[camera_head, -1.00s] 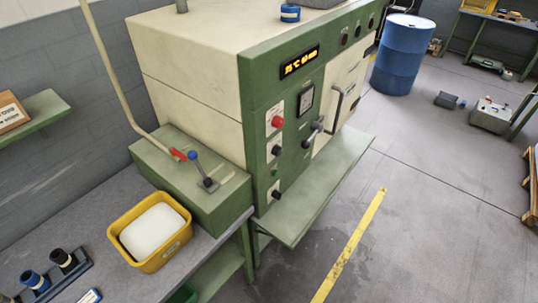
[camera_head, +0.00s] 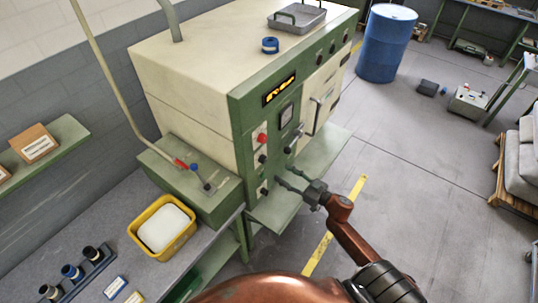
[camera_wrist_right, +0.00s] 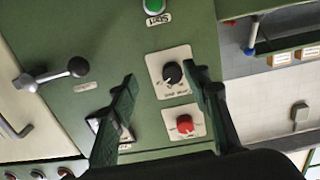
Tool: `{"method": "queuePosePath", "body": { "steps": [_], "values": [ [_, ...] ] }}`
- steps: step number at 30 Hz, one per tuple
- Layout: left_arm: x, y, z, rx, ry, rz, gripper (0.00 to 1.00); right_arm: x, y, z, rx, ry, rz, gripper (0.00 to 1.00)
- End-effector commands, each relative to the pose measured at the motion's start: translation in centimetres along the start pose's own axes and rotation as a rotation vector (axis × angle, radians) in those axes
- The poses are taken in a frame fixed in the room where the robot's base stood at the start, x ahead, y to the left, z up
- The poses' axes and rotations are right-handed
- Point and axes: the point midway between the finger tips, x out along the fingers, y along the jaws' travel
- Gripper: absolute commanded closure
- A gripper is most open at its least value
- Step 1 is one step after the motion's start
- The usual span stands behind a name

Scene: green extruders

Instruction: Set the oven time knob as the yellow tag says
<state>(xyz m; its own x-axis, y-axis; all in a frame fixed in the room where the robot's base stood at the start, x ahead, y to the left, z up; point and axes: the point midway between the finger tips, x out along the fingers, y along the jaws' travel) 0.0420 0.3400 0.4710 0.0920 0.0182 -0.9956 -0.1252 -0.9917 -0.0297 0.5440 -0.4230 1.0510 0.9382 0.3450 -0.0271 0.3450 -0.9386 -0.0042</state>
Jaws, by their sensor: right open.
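The oven (camera_head: 185,95) is a cream and green cabinet. Its time knob (camera_head: 263,158) is black on a pale plate, below a red knob (camera_head: 262,139). In the right wrist view the time knob (camera_wrist_right: 172,73) sits near the centre, with a small blurred label. My right gripper (camera_head: 289,178) is open in front of the panel. In the wrist view its fingers (camera_wrist_right: 162,95) appear on either side of the time knob, gripping nothing. A yellow tag (camera_head: 135,297) lies on the bench at the bottom edge, partly cut off and unreadable. My left gripper is out of view.
A green start button (camera_wrist_right: 155,5) and a lever handle (camera_wrist_right: 52,75) flank the knob. An oven display (camera_head: 279,90) glows yellow. A yellow bin (camera_head: 140,243) stands on the bench. A green shelf (camera_head: 320,160) juts out below the oven door.

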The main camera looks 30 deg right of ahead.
Motion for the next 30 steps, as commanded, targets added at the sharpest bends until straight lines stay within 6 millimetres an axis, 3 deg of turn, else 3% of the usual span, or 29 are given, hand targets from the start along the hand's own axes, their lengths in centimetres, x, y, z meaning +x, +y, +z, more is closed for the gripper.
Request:
{"method": "queuePosePath", "body": {
  "steps": [1,5,18,30],
  "values": [
    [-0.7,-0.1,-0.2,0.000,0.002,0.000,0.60,0.1,-0.4,-1.8,-0.004,0.013,-0.019,0.56],
    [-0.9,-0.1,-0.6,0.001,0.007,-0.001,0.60,0.9,-1.1,-3.2,-0.005,0.029,-0.043,0.56],
    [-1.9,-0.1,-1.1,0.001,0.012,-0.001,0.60,7.1,-1.2,-3.3,-0.004,0.029,-0.041,0.56],
    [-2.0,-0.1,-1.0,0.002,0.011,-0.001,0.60,8.1,-1.3,-3.2,-0.005,0.027,-0.041,0.56]
  ]
}}
